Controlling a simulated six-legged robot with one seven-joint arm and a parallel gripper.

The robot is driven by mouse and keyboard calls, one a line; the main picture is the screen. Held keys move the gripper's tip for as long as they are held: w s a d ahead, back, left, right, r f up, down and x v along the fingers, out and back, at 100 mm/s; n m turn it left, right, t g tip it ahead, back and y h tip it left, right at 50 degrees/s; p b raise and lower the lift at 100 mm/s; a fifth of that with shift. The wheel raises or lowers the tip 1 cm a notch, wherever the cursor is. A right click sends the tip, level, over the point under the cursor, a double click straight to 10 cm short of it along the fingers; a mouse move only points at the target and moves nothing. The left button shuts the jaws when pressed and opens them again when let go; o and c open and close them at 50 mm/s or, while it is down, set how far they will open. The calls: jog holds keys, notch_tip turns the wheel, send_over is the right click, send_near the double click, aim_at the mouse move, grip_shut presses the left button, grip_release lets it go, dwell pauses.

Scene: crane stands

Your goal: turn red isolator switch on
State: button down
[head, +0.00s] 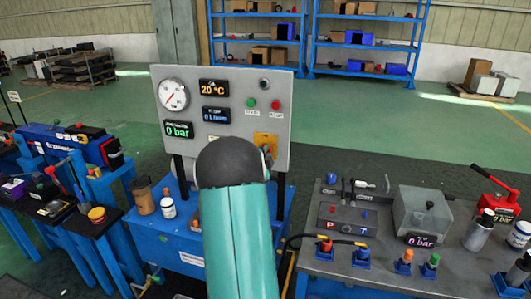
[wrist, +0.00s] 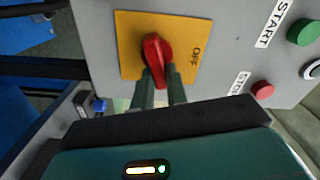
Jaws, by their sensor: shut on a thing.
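The red isolator switch (wrist: 155,55) is a rotary knob on a yellow plate (wrist: 128,38) on the grey control panel. In the wrist view, an OFF label stands to the right of the knob. My gripper (wrist: 160,80) has its two dark green fingers on either side of the knob's handle, shut on it. The handle points down toward my gripper in that view. In the head view, the yellow plate (head: 266,139) shows at the lower right of the panel (head: 235,90). My arm hides the knob and gripper there.
A green START button (wrist: 303,32) and a red STOP button (wrist: 262,89) sit beside the plate. The panel stands on a blue bench (head: 150,232). Open floor lies behind.

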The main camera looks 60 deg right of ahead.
jog(key=m, duration=0.3)
jog(key=shift+f+m, duration=0.3)
dwell(0.5)
jog(key=c, duration=1.4)
grip_release()
jog(key=shift+a, duration=0.1)
jog(key=s+a, duration=0.2)
jog(key=a, duration=1.1)
jog(key=shift+a, duration=0.25)
